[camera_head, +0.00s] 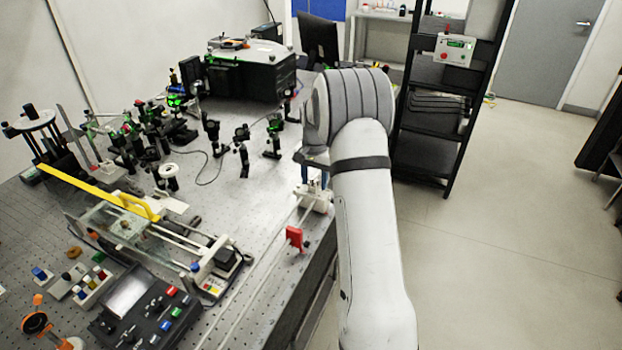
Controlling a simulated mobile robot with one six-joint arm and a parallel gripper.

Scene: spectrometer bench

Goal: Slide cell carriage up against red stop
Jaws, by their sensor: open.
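A red stop (295,238) stands on the pale rail near the right edge of the optical table. The cell carriage (317,199), a small pale block, sits farther back on the same rail, with a clear gap between it and the stop. My gripper (313,176) points down at the carriage's upper part, with narrow bluish fingers just visible. It is open. My own wrist and forearm hide much of it, and I cannot tell whether the fingers touch the carriage.
Several optical mounts (242,140) stand left of the rail. A glass-topped slide assembly (130,225) and a control panel (150,315) fill the table's near left. A black shelf rack (425,150) stands beyond my arm. The floor (510,210) at right is clear.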

